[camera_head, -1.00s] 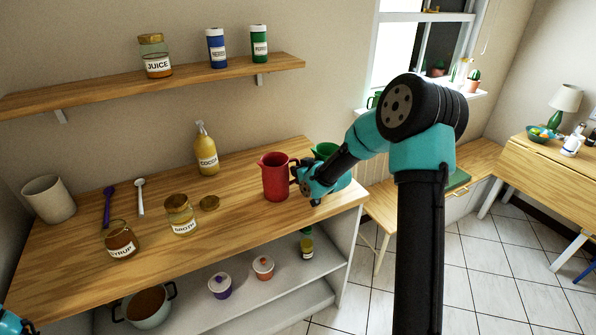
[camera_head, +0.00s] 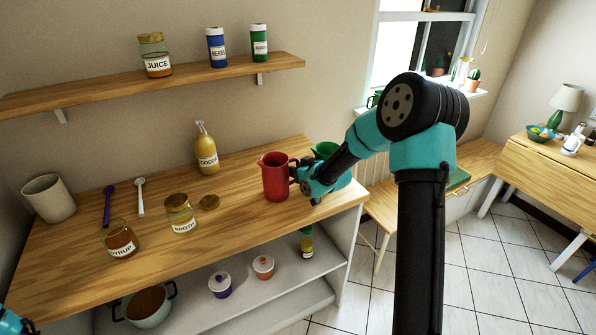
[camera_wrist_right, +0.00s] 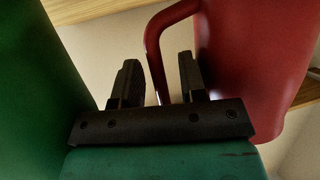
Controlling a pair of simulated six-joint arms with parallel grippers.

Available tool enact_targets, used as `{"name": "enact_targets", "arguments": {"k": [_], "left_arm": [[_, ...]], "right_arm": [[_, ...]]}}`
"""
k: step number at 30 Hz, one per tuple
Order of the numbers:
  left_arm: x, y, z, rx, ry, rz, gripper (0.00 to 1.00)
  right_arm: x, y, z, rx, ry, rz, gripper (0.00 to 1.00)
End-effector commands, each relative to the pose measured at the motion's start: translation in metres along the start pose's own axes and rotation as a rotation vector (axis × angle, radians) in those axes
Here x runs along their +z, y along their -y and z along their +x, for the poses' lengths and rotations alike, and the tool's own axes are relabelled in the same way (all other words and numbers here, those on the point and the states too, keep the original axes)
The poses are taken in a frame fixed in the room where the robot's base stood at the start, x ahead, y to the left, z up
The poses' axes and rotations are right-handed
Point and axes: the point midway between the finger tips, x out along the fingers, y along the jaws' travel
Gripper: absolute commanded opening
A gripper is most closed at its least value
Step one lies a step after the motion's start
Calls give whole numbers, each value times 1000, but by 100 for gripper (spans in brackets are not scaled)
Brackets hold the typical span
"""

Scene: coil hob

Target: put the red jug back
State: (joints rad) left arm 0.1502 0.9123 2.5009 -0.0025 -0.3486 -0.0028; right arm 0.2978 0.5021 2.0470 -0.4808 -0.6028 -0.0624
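The red jug (camera_head: 275,177) stands upright on the wooden worktop, near its right end, with its handle toward my right gripper. My right gripper (camera_head: 298,172) is at the handle side of the jug. In the right wrist view the fingers of my right gripper (camera_wrist_right: 160,80) are apart. The handle of the red jug (camera_wrist_right: 255,60) passes between them, close to the left finger, with a gap to the right finger. A bit of my left gripper (camera_head: 22,325) shows at the bottom left corner, mostly cut off, so its fingers cannot be made out.
A green jug (camera_head: 326,151) stands right behind my right gripper. On the worktop (camera_head: 232,232) are a cocoa bottle (camera_head: 207,150), syrup jar (camera_head: 119,241), another open jar (camera_head: 181,214), spoons and a beige cup (camera_head: 48,199). The wall shelf (camera_head: 200,77) holds a juice jar and two shakers.

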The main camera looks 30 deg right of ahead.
Motion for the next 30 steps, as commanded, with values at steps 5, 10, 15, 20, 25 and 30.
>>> {"name": "enact_targets", "arguments": {"k": [5,10,15,20,25,30], "left_arm": [[0,0,0,0,0,0,95],[0,0,0,0,0,0,95],[0,0,0,0,0,0,95],[0,0,0,0,0,0,95],[0,0,0,0,0,0,95],[0,0,0,0,0,0,95]], "right_arm": [[0,-1,-18,1,0,1,38],[0,-1,-46,2,0,0,38],[0,-1,-75,2,-1,-1,38],[0,0,-100,1,0,0,38],[0,0,-116,1,1,0,38],[0,0,-120,0,1,0,38]]}}
